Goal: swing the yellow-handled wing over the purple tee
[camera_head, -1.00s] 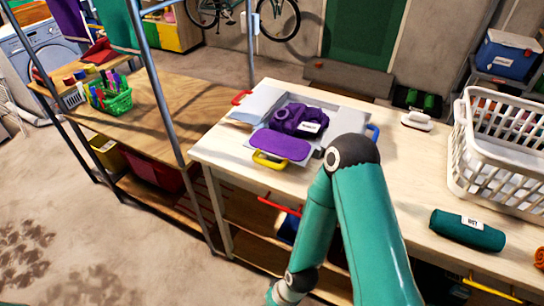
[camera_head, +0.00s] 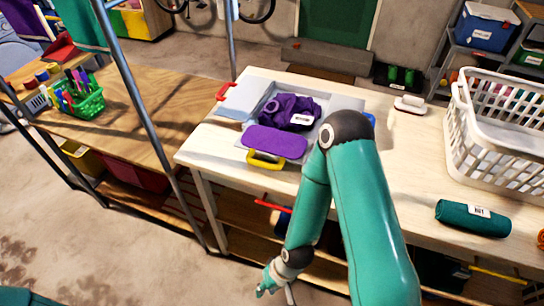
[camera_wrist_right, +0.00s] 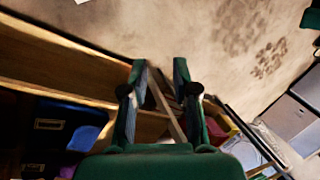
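A grey folding board (camera_head: 232,112) lies on the pale wooden table. The bunched purple tee (camera_head: 290,110), with a white label, is in its middle. The yellow-handled wing (camera_head: 266,162) is at the board's front edge, lying flat; flat purple cloth covers most of it. A red handle (camera_head: 227,90) is at the left wing and a blue handle (camera_head: 371,119) at the right, partly behind my arm. My right gripper (camera_head: 275,285) is low in front of the table, below the yellow handle and apart from it. In the wrist view it (camera_wrist_right: 159,78) is open and empty. My left gripper is out of view.
A white laundry basket (camera_head: 490,140) and a rolled teal cloth (camera_head: 473,218) are on the table's right. A metal post (camera_head: 140,100) stands left of the board. A lower shelf under the table holds bins. A green basket (camera_head: 82,100) sits on the left bench.

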